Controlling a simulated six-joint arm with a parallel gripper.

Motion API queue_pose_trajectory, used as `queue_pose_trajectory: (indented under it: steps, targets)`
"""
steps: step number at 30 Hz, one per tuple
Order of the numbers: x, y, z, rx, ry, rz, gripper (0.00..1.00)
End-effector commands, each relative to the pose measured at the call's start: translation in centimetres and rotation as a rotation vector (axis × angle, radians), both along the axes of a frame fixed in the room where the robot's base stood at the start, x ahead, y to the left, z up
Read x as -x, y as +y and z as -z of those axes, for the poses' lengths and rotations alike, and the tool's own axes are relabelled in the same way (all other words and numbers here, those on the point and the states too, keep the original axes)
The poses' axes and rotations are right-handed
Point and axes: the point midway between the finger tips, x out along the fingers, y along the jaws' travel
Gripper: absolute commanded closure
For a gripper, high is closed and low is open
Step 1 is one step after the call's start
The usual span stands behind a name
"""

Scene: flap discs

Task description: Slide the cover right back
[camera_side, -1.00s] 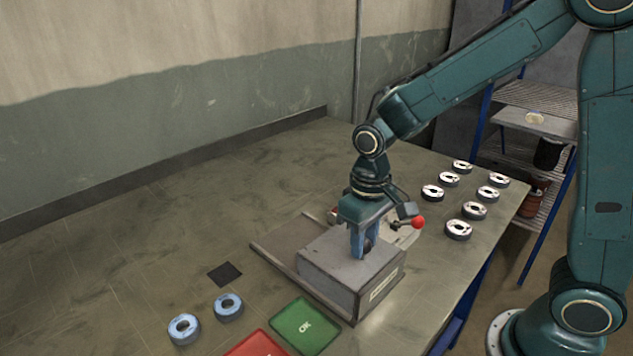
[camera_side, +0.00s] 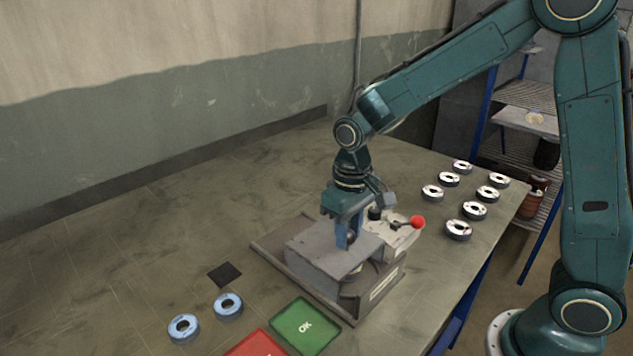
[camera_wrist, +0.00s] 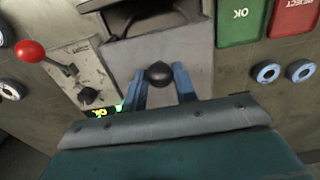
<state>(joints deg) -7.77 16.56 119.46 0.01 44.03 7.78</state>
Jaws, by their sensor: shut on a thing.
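The grey cover (camera_side: 315,250) sits on its base rails (camera_side: 270,250) on the table, partly slid toward the left and back. My gripper (camera_side: 346,243) is over the top of the cover. In the wrist view my gripper's two blue fingers (camera_wrist: 166,84) are shut on a dark round knob (camera_wrist: 159,73) on the cover (camera_wrist: 200,60). An opening shows in the front part of the housing (camera_side: 372,283), beside the cover's near edge. What lies inside is mostly hidden.
A pale unit with a red-ball lever (camera_side: 417,222) stands just behind the housing. A green OK pad (camera_side: 305,326) and a red pad (camera_side: 257,344) lie in front. Blue discs (camera_side: 228,306) lie front left, several white discs (camera_side: 474,211) at right.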

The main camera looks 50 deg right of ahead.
Motion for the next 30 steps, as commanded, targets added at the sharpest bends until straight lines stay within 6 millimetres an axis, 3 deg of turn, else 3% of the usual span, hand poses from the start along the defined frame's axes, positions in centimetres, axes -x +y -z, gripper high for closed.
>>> queue_pose_trajectory:
  steps: [30]
  targets:
    - [-5.2,0.0,-0.1,-0.001,-0.005,-0.001,0.84]
